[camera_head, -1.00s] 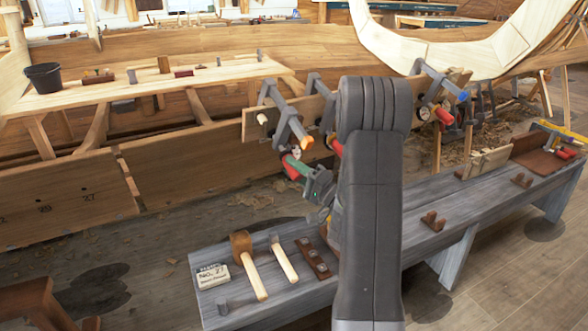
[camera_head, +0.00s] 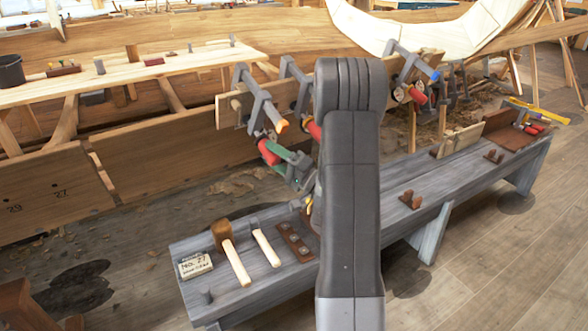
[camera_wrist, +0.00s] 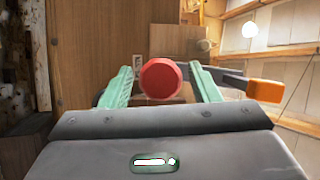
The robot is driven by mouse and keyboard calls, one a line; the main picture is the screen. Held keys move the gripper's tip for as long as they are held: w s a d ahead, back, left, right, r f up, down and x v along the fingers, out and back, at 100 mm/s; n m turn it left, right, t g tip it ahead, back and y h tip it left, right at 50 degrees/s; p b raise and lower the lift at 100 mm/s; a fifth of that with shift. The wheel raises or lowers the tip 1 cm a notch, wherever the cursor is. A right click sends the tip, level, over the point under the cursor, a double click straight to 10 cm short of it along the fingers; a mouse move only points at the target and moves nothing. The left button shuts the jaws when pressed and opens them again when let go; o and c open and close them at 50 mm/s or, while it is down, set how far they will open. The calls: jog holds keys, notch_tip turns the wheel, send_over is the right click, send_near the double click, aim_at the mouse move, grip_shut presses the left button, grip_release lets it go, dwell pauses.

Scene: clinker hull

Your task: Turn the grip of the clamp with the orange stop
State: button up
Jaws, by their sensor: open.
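The clamp with the orange stop (camera_head: 281,126) is the leftmost clamp (camera_head: 258,100) on the upright plank. Its grey bar ends in the orange stop, which also shows at the right in the wrist view (camera_wrist: 265,90). Its red grip (camera_head: 267,151) hangs below, and its round end faces the wrist camera (camera_wrist: 160,78). My gripper (camera_wrist: 162,76) is open, with its green fingers on either side of the red grip. Gaps show beside the grip. In the head view my gripper (camera_head: 272,156) is at the grip, and I cannot tell whether it touches.
A middle clamp (camera_head: 298,85) is close to the right, partly behind my arm. A clamp with a blue stop (camera_head: 434,75) is farther right. Below stands a grey bench (camera_head: 330,262) with a mallet (camera_head: 230,250) and a label (camera_head: 195,265). Open floor lies at right.

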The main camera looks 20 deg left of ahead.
jog(key=v, duration=1.2)
jog(key=shift+d+f, duration=0.2)
jog(key=shift+d, duration=0.1)
jog(key=shift+s, duration=0.1)
dwell(0.6)
